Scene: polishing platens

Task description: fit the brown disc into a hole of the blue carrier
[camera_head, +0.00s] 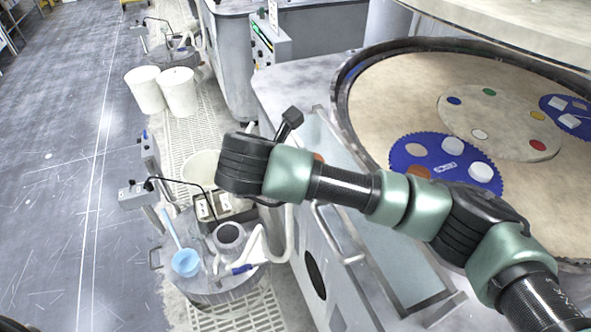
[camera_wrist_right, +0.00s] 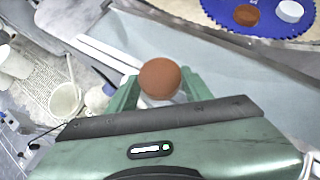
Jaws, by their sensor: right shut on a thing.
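The brown disc (camera_wrist_right: 160,78) is clamped between the green fingers of my right gripper (camera_wrist_right: 158,88) in the right wrist view. In the head view a small brown patch (camera_head: 318,157) shows just above my right arm and may be this disc; the fingers are hidden there. The blue carrier (camera_head: 399,159) lies on the tan platen beyond the arm. It holds a brown disc (camera_head: 418,172) and white discs (camera_head: 481,171), and one hole (camera_head: 416,150) shows bare tan. The carrier also shows at the wrist view's top right (camera_wrist_right: 268,26). The held disc is apart from it.
The platen's dark raised rim (camera_head: 345,110) stands between my wrist and the carrier. A pale plate with coloured spots (camera_head: 500,120) and a second blue carrier (camera_head: 572,118) lie farther right. White buckets (camera_head: 146,90) and a blue ladle (camera_head: 186,262) are at the left.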

